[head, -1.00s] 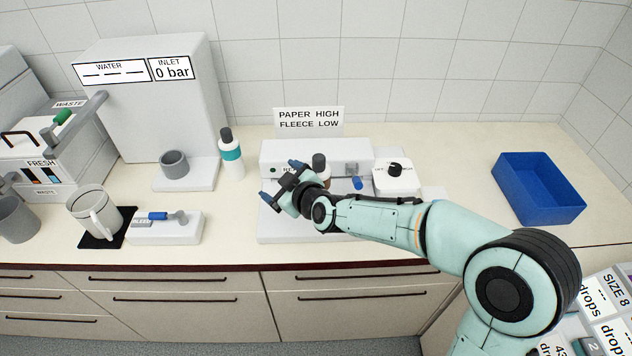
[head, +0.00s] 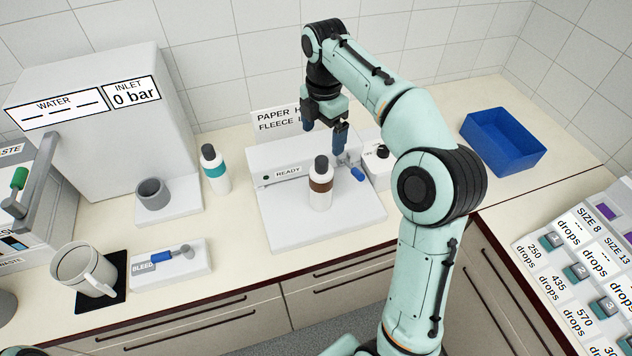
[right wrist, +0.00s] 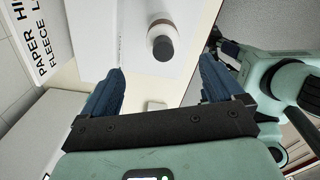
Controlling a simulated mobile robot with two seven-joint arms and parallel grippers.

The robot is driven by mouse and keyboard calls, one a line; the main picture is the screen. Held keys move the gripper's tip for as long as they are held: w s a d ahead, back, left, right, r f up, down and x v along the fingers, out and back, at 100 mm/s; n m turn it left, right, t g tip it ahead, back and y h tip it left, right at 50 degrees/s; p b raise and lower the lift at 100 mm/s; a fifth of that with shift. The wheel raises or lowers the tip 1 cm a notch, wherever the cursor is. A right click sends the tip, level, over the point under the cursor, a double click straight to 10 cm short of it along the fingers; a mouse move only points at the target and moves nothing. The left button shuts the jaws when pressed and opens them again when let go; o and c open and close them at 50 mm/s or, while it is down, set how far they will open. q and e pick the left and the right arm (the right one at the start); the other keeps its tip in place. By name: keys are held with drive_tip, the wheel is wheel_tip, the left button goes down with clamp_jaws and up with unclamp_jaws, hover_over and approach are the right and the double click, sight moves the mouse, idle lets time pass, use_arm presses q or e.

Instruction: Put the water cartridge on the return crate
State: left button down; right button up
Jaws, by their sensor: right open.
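No label in view names a water cartridge. A white bottle with a brown band (head: 320,186) stands upright on the white unit marked READY (head: 280,232); its dark cap shows in the right wrist view (right wrist: 163,50). A second white bottle with a teal band (head: 215,172) stands beside the WATER machine (head: 105,140). A blue open box (head: 522,163), probably the return crate, sits at the back right and looks empty. My right gripper (head: 324,138) is open and empty, pointing down above and behind the brown-banded bottle, apart from it. My left gripper is not in view.
A PAPER HIGH sign (head: 270,121) stands behind the unit. A blue-handled lever (head: 357,173) is close to the right gripper. A mug (head: 88,270) and BLEED block (head: 170,264) are at front left. Labelled drops trays (head: 575,262) are at right. Counter before the box is clear.

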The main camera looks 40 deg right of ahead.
sight(323, 158)
drive_tip(key=f, duration=0.2)
drive_tip(key=f+b, duration=0.1)
drive_tip(key=f, duration=0.1)
drive_tip(key=s+f, duration=0.1)
drive_tip(key=f, duration=0.1)
drive_tip(key=shift+f, duration=0.4)
drive_tip(key=shift+w+a+f+b, duration=0.1)
drive_tip(key=shift+w+f+b, duration=0.1)
drive_tip(key=shift+f, duration=0.25)
drive_tip(key=shift+w+f+b, duration=0.1)
drive_tip(key=shift+f+b, duration=0.1)
drive_tip(key=shift+f, duration=0.25)
wheel_tip(323, 158, down, 4)
drive_tip(key=shift+a+f+b, duration=0.15)
drive_tip(key=shift+b, duration=0.2)
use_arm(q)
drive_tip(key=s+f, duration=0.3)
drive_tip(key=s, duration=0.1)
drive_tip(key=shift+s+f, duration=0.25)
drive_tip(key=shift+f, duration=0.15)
use_arm(e)
clamp_jaws()
